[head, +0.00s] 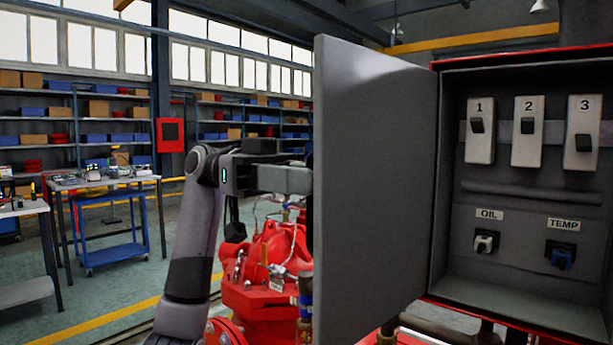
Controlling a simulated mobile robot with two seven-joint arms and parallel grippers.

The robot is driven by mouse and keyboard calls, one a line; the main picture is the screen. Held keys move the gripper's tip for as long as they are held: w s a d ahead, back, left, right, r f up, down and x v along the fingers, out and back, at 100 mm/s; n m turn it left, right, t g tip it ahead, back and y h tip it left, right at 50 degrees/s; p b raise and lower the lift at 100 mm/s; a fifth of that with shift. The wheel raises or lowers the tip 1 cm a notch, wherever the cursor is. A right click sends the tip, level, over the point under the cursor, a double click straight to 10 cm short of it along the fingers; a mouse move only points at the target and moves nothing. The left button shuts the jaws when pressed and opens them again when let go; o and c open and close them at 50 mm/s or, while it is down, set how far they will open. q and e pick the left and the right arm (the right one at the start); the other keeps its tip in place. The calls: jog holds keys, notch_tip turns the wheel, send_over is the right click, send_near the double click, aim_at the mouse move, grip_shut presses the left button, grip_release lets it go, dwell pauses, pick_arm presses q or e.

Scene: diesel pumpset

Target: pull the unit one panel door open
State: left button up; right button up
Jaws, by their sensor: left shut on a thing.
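The unit one panel door (375,200) stands swung wide open on the left side of the grey panel box (530,285). Inside the box are three switches marked 1 (480,130), 2 (528,131) and 3 (582,132), with an OIL knob (485,243) and a TEMP knob (560,256) below. My left gripper (290,179) reaches to the outer face of the door from the left and is shut on it. The door hides its fingertips and whatever part they hold. My right gripper is not in view.
Red pump machinery (268,265) stands below and behind my left arm, close to the door's lower edge. A blue cart (110,245) and workbenches (105,184) stand at the left. Shelves with boxes line the back wall. Open floor lies at left.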

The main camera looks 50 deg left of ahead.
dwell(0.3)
pick_arm(q)
jog(key=s+a, duration=0.1)
jog(key=a, duration=0.6)
jog(key=shift+s, duration=0.1)
dwell(0.4)
